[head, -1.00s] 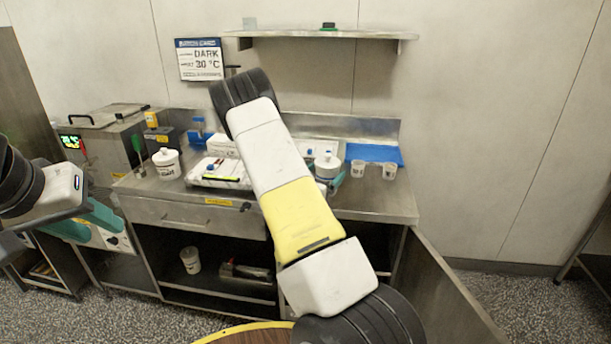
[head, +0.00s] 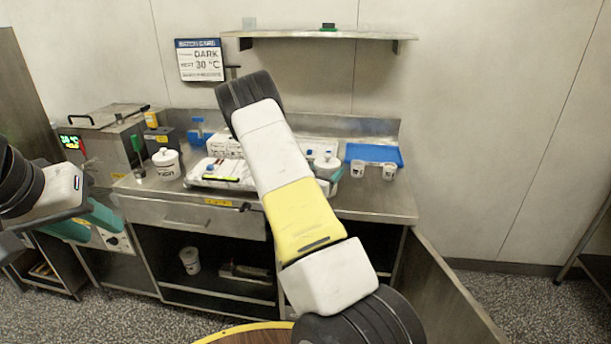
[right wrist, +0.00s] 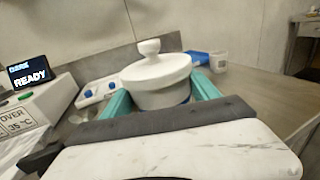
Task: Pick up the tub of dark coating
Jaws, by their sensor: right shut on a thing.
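A white lidded tub with a round knob (right wrist: 158,72) stands upright between the teal fingers of my right gripper (right wrist: 162,100) in the right wrist view. The gripper is shut on it. In the head view the tub (head: 327,163) is at the right half of the counter, partly behind my right arm. Its label is hidden, and I cannot tell whether its base touches the counter. A second white lidded tub (head: 166,164) with dark lettering stands at the counter's left. My left gripper (head: 92,222) is open and empty, left of the counter front.
Two small cups (head: 389,172) and a blue tray (head: 374,153) lie right of the held tub. A white tray with a blue knob (head: 222,172) is mid-counter. A shelf (head: 320,36) hangs above. A cabinet door (head: 440,290) stands open at the lower right.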

